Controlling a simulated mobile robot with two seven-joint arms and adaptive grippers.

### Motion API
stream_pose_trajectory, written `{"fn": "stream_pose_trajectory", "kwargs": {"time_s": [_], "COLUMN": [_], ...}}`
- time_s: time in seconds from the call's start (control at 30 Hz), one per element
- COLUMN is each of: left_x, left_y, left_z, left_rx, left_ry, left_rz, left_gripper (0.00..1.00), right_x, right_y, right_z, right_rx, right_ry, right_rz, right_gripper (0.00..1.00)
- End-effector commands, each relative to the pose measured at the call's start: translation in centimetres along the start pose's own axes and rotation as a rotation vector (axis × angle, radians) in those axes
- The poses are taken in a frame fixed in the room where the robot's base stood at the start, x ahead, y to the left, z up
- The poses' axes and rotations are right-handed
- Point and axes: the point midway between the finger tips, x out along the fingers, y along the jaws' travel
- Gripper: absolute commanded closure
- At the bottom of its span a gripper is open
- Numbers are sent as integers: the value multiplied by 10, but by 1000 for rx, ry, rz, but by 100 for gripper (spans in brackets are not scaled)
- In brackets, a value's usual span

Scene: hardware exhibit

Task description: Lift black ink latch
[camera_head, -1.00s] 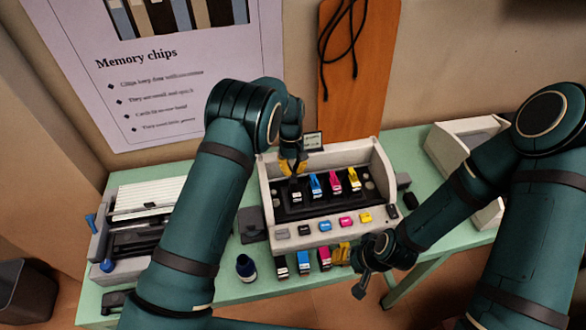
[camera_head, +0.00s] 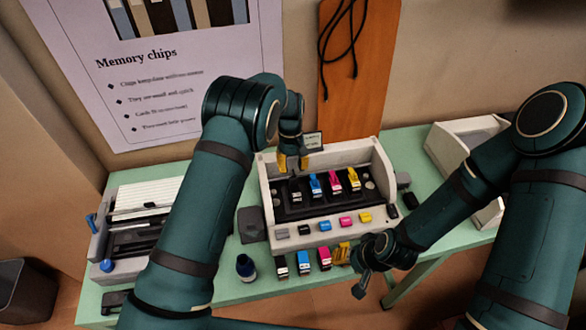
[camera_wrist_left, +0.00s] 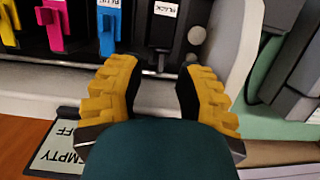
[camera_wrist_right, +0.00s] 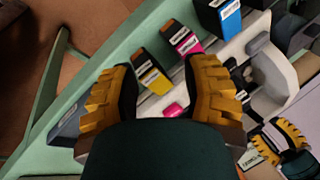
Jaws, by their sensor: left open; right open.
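The black ink latch (camera_head: 296,192) is at the left end of the row of slots in the pale printer (camera_head: 376,165). In the left wrist view its dark slot carries a BLACK label (camera_wrist_left: 165,9); how far the latch is raised is unclear. Blue (camera_head: 315,186), magenta (camera_head: 335,182) and yellow (camera_head: 353,179) latches stand to its right. My left gripper (camera_head: 293,161) is open and empty behind and above the black slot. It also shows in the left wrist view (camera_wrist_left: 157,70). My right gripper (camera_wrist_right: 160,68) is open near the loose cartridges at the table's front.
Loose black (camera_head: 282,267), blue (camera_head: 303,263) and magenta (camera_head: 324,258) cartridges stand in front of the printer, with a yellow one (camera_wrist_right: 152,78) beside them. A dark bottle (camera_head: 246,268) stands to their left. A small sign (camera_head: 313,140) stands behind the printer, close to my left gripper.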

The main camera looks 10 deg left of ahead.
Motion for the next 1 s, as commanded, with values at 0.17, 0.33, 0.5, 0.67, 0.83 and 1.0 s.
{"fn": "stream_pose_trajectory", "kwargs": {"time_s": [0.17, 0.33, 0.5, 0.67, 0.83, 1.0], "left_x": [-36, -70, -94, -104, -106, -106], "left_y": [1, 1, 0, 0, 0, 0], "left_z": [-1, 0, 0, 0, 0, 0], "left_rx": [0, 0, 0, 0, 0, 0], "left_ry": [4, 3, 2, 0, 0, 0], "left_rz": [3, 3, 1, 0, 0, 0], "left_gripper": [66, 66, 66, 66, 66, 66], "right_x": [0, 0, 0, 0, 0, 0], "right_y": [0, 0, 0, 0, 0, 0], "right_z": [0, 0, 0, 0, 0, 0], "right_rx": [0, 0, 0, 0, 0, 0], "right_ry": [0, 0, 0, 0, 0, 0], "right_rz": [0, 0, 0, 0, 0, 0], "right_gripper": [53, 53, 53, 53, 53, 53]}}
